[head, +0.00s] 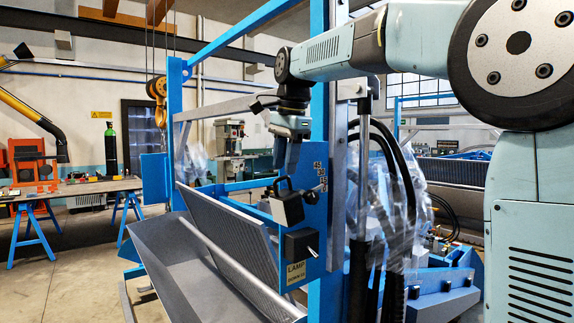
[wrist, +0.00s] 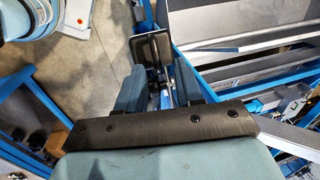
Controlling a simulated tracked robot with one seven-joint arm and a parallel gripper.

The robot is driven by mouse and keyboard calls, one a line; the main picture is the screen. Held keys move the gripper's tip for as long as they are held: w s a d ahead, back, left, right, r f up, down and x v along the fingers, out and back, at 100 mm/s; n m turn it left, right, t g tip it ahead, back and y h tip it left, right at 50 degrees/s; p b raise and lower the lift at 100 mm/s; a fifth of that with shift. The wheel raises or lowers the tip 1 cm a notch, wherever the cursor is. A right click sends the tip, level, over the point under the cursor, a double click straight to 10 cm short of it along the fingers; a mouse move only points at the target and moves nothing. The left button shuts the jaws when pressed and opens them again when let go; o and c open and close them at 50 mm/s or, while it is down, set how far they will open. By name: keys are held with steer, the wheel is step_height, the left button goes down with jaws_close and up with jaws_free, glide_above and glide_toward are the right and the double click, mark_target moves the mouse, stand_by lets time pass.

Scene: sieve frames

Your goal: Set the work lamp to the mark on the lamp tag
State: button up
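The work lamp (head: 288,207) is a small dark box with a black handle, mounted on the blue frame plate. My gripper (head: 287,165) hangs just above it, fingers pointing down. In the wrist view the two fingers (wrist: 158,80) stand apart, and the lamp's dark, framed head (wrist: 150,46) shows beyond and between their tips. No contact with the lamp can be made out. The lamp tag (head: 296,272) is a pale label reading "LAMP" with a smaller second line that seems to begin "DOWN"; its figure is too small to read. A numbered scale (head: 320,177) is beside the lamp.
A dark box with a small lever (head: 301,243) sits below the lamp, above the tag. A grey sieve trough (head: 180,255) lies to the left. A blue upright (head: 320,110) and black hoses (head: 390,160) stand close on the right. A yellow hook (head: 157,90) hangs farther back.

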steer(key=shift+f, duration=0.55)
steer(key=shift+c, duration=0.5)
jaws_close()
stand_by(0.6)
steer(key=shift+o, duration=0.5)
jaws_free()
steer(key=shift+r, duration=0.1)
step_height(320, 180, up, 13)
steer(key=s+d, duration=0.1)
steer(key=s, duration=0.1)
steer(key=shift+d+r, duration=0.15)
steer(key=shift+d, duration=0.1)
